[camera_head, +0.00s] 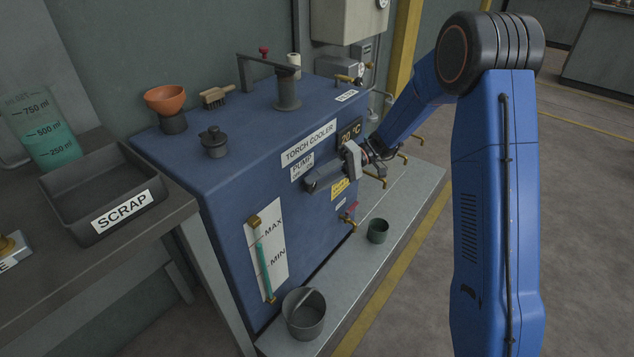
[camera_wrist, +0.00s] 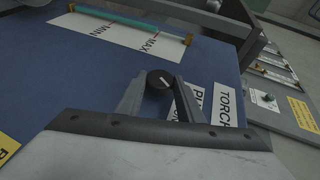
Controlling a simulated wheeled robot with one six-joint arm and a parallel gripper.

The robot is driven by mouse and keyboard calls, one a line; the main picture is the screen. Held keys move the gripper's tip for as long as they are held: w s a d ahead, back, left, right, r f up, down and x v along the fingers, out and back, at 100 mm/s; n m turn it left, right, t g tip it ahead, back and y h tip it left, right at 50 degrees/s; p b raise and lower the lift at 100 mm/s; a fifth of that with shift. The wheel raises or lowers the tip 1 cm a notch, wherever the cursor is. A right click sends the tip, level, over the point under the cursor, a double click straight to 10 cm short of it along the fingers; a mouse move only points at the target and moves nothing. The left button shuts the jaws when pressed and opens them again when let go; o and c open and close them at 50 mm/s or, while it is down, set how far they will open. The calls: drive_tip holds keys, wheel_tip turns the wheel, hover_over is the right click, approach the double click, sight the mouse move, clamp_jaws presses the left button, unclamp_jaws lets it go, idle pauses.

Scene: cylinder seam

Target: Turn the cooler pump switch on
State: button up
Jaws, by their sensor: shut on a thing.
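The blue torch cooler (camera_head: 215,180) stands on a pale metal base, with a "PUMP" label (camera_head: 302,170) on its front. The pump switch (camera_wrist: 159,79) is a round black knob with a short white mark, which lies slanted in the wrist view. My gripper (camera_head: 318,180) is at the cooler's front, just below the pump label. In the wrist view my gripper (camera_wrist: 158,88) has one finger on each side of the knob and is shut on it. In the head view the gripper hides the knob.
A level gauge (camera_head: 267,250) is on the front, left of my gripper. Brass taps (camera_head: 375,178) stick out to its right. A scrap tray (camera_head: 75,170) is on the left table.

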idle(0.4)
drive_tip(key=o, duration=1.1)
drive_tip(key=shift+c, duration=0.2)
drive_tip(key=shift+d, duration=0.1)
drive_tip(key=v, duration=1.7)
drive_tip(key=shift+w+d, duration=0.1)
drive_tip(key=shift+d, duration=0.05)
